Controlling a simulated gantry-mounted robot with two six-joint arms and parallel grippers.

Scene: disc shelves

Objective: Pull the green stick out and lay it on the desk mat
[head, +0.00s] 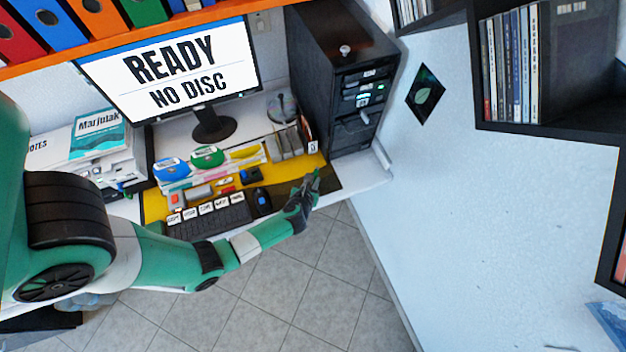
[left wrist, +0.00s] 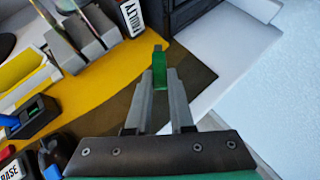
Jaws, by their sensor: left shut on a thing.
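The green stick (left wrist: 159,66) is small, with a dark grey end, and sits between the fingertips of my left gripper (left wrist: 160,84) in the left wrist view. The gripper is shut on it. In the head view my left gripper (head: 312,182) is over the right end of the desk, clear of the computer tower (head: 318,75). The yellow desk mat (head: 154,208) has a dark right corner, and the stick shows against that corner in the left wrist view. I cannot tell the height above the mat. My right gripper is not in view.
A keyboard (head: 212,222), a mouse (head: 262,202) and coloured trays with small items crowd the mat. A monitor (head: 180,68) reading "READY NO DISC" stands behind. A disc rack (head: 286,142) and the tower stand near the mat's right end.

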